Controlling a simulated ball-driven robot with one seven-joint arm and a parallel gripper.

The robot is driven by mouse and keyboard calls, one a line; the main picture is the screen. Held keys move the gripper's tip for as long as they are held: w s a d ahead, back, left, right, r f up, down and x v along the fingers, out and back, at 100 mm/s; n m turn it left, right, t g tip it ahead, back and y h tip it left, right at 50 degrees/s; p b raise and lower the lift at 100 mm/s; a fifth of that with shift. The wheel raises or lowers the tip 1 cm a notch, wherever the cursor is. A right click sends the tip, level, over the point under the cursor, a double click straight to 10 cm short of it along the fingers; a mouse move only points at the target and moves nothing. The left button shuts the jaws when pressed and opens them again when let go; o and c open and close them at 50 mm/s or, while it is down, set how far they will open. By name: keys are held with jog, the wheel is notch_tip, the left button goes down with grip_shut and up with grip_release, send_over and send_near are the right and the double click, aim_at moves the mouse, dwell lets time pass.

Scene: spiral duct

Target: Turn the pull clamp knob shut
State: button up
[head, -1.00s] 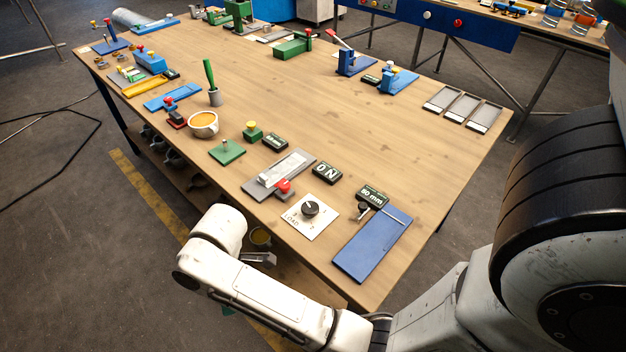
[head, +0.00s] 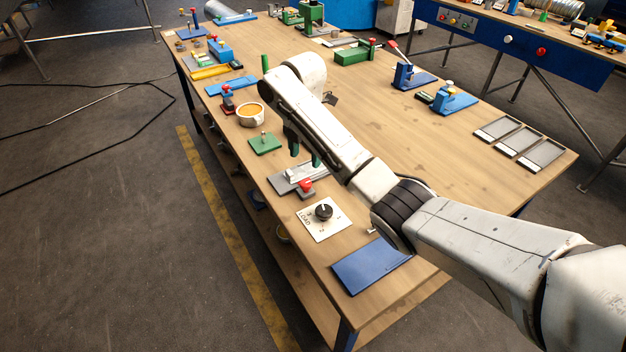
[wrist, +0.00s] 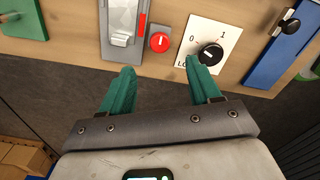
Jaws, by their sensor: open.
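My gripper (head: 303,152) is open and empty, its green fingers apart above the bench. They show in the wrist view (wrist: 162,78), against the floor short of the bench edge. Beyond them are a red round knob (wrist: 159,42) on a grey block and a black dial knob (wrist: 210,54) on a white plate marked 0 and 1. In the head view, the red knob (head: 305,186) and black knob (head: 323,211) stand clear of the fingers. A blue plate (wrist: 275,45) carries a small dark knob (wrist: 292,25). I cannot tell which knob is the pull clamp's.
A grey slide fixture (head: 290,180) stands beside the red knob. A green plate (head: 265,144) and a cup (head: 250,114) lie farther back. My arm crosses the bench (head: 440,130) and hides part of it. The bench's back right has bare room.

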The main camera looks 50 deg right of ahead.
aim_at(306, 183)
notch_tip(306, 183, down, 10)
jog(key=shift+a+r+p, duration=0.1)
jog(key=shift+r+p, duration=0.1)
jog(key=shift+p, duration=0.25)
jog(key=shift+c, duration=0.3)
jog(key=c, duration=1)
